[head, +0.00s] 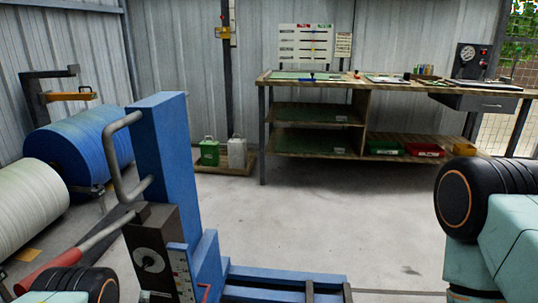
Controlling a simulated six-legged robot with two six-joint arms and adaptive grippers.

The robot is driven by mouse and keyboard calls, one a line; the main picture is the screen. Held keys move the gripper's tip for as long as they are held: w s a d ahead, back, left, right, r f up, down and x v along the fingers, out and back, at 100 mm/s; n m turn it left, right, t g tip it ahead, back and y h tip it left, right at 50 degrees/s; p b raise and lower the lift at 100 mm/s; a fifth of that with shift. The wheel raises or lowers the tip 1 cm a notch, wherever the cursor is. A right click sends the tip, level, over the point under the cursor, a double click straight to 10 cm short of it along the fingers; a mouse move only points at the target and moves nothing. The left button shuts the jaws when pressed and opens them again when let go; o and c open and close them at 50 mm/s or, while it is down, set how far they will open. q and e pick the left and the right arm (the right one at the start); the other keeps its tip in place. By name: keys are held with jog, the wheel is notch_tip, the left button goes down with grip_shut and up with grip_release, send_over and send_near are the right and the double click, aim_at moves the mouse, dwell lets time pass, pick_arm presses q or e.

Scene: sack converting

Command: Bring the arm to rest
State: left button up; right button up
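My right arm (487,205) shows at the right edge in the head view, with a black rounded joint and pale green links. A small part of my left arm (75,285) shows at the bottom left, also with a black joint. Neither gripper is in view, so I cannot see their fingers or whether they hold anything. Neither visible arm part clearly touches anything.
A blue machine post (165,150) with a grey handle stands close at the left front. A blue roll (80,145) and a white roll (30,200) are at the left. A workbench (315,85) stands at the back. The concrete floor (350,215) between is clear.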

pick_arm(q)
jog(key=s+d+f+n+g+h, duration=0.1)
jog(key=s+d+f+n+g, duration=0.1)
jog(key=s+f+n+g, duration=0.65)
jog(key=s+d+f+n+g+h+p, duration=0.1)
jog(key=s+d+f+n+g, duration=0.15)
jog(key=s, duration=0.25)
jog(key=s+d+f+n+g+h+p, duration=0.1)
jog(key=s+f+n, duration=0.1)
jog(key=s+n, duration=0.2)
jog(key=s+d+r+n+g+h+p, duration=0.1)
jog(key=s+d+r+n+g+p, duration=0.15)
jog(key=s+r+g, duration=0.4)
jog(key=s+d+r+n+g+p, duration=0.1)
jog(key=s+d+r+n, duration=0.25)
jog(key=s, duration=0.65)
notch_tip(320, 180, up, 7)
jog(key=p, duration=0.2)
jog(key=shift+w+r, duration=0.2)
jog(key=shift+w, duration=0.25)
